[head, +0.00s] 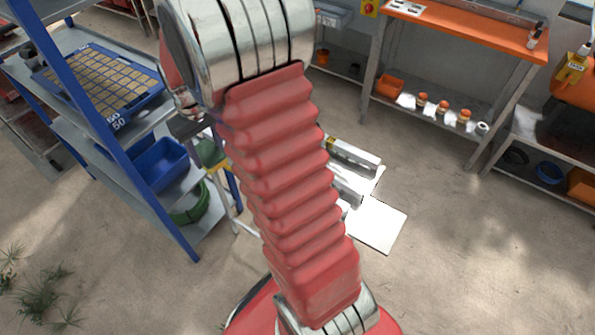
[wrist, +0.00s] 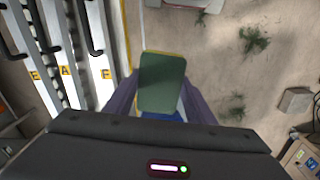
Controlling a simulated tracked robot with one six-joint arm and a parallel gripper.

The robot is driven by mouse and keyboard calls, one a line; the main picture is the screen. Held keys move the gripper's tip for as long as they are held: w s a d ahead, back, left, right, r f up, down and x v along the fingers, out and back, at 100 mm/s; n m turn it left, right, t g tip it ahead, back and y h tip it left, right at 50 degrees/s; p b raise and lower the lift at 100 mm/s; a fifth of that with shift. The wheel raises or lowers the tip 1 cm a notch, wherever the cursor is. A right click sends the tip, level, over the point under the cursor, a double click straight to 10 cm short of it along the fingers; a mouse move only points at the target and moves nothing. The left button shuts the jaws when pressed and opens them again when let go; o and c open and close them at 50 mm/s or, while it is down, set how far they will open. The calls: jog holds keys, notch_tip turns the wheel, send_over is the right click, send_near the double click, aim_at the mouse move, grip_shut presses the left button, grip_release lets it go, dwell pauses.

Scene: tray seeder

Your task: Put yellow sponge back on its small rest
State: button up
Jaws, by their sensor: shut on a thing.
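My gripper (wrist: 162,92) is shut on the yellow sponge (wrist: 163,82). In the wrist view the sponge shows a dark green face with a thin yellow edge, between two purple-grey fingers. In the head view a green patch, apparently the sponge (head: 209,152), shows just left of my red arm sleeve, near the blue shelf rack. My arm hides much of the middle of the head view. I cannot make out the sponge's small rest in either view.
A blue rack (head: 165,205) at left holds a seed tray (head: 160,97), a blue bin (head: 158,165) and a green round container (head: 192,207). An orange-topped bench (head: 470,30) stands at the back right.

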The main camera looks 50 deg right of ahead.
jog(key=w+a, duration=0.6)
jog(key=a, duration=0.7)
jog(key=shift+w+a+r+n, duration=0.15)
jog(key=shift+r+n, duration=0.2)
jog(key=shift+n, duration=0.05)
jog(key=shift+a, duration=0.1)
